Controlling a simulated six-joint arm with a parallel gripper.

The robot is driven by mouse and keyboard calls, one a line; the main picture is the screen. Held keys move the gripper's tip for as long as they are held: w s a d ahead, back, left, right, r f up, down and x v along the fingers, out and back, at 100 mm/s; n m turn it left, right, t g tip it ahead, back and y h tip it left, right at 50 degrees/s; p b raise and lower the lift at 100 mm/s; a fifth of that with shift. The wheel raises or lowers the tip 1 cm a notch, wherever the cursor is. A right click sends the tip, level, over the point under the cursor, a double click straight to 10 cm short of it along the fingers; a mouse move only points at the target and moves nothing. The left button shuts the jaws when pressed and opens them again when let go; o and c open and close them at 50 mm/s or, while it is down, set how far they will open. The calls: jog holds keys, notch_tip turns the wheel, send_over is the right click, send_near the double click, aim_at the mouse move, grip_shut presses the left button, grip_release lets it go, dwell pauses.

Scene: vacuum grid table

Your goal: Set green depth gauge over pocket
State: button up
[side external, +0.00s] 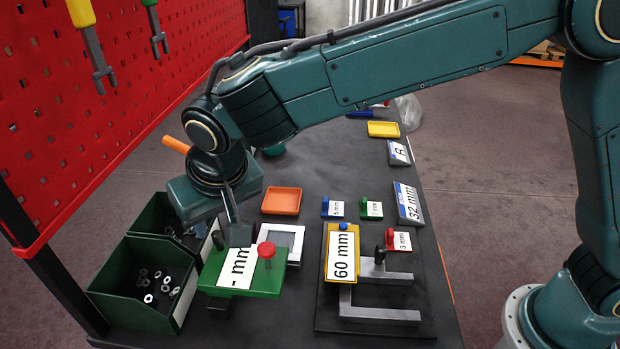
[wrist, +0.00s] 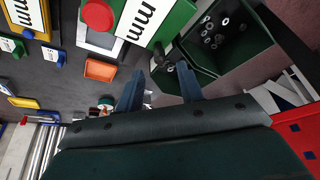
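The green depth gauge (side external: 218,283) is a flat green block with a white "- mm" label and a red knob. It lies at the front left of the table, above a dark part mostly hidden under it. In the wrist view the gauge (wrist: 180,22) is at the top, beyond the fingers. A silver square frame with a pale inside (side external: 297,240), which may be the pocket, sits behind and right of it, partly covered. My gripper (side external: 238,232) is over the gauge's rear left. In the wrist view my gripper (wrist: 160,77) has its fingers apart; a small dark knob shows between them.
Green bins (side external: 118,313) with washers stand at left, beside the red pegboard (side external: 75,125). A yellow "60 mm" gauge (side external: 327,262) with grey bars (side external: 375,313) stands at right. An orange tray (side external: 281,201) and small labelled blocks lie behind. Bare table shows between them.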

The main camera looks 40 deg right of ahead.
aim_at(217, 232)
jog(key=shift+x, duration=3.05)
grip_shut()
